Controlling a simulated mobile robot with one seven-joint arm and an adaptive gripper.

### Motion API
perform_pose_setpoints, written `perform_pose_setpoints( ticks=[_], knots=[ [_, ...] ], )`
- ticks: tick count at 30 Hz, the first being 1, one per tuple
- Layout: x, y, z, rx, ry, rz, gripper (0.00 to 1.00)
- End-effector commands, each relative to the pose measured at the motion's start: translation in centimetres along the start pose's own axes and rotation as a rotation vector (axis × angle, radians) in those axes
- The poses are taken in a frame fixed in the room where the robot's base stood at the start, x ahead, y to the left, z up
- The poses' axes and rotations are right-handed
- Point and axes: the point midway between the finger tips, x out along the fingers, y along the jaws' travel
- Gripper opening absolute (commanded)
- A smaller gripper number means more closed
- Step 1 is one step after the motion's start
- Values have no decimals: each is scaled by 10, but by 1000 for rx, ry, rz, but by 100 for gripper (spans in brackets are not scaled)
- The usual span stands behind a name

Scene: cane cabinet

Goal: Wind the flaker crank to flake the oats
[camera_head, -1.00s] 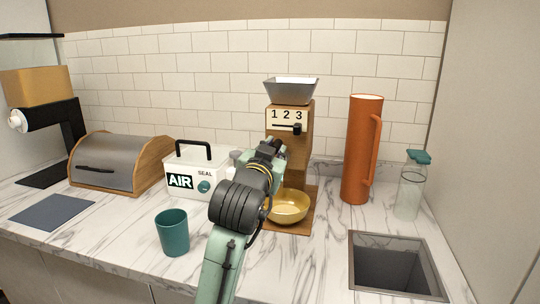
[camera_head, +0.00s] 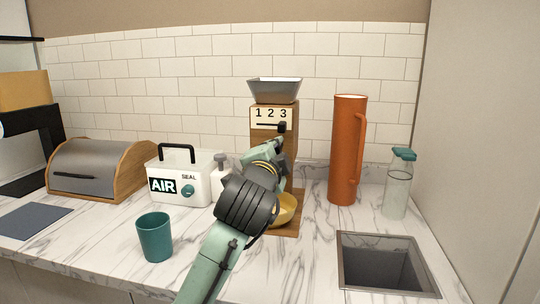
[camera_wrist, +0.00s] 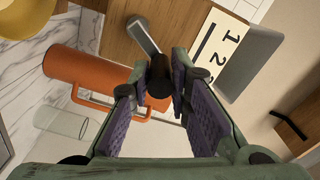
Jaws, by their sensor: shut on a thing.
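The flaker (camera_head: 288,118) is a wooden mill with a grey hopper (camera_head: 275,91) on top and a "1 2 3" dial plate (camera_head: 271,116) on its front. In the wrist view its crank shows as a grey metal arm (camera_wrist: 142,35) with a dark round knob (camera_wrist: 158,85). My gripper (camera_wrist: 159,72) is shut on the knob, with a finger on each side of it. In the head view my gripper (camera_head: 274,148) is in front of the flaker's body and hides the crank. A yellow bowl (camera_head: 287,208) sits on the flaker's base, partly behind my arm; its contents are hidden.
An orange jug (camera_head: 345,150) and a glass bottle with a teal lid (camera_head: 398,185) stand right of the flaker. A sink opening (camera_head: 385,262) is in front of them.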

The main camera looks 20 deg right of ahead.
Motion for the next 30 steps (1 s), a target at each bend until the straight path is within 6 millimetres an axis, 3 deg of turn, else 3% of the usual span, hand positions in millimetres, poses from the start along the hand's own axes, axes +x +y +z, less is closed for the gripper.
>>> perform_pose_setpoints(
  ticks=[15, 30],
  knots=[
    [0, 16, -7, 383, 3, 0, 0],
    [0, 19, -8, 480, 4, 2, 0]
  ],
)
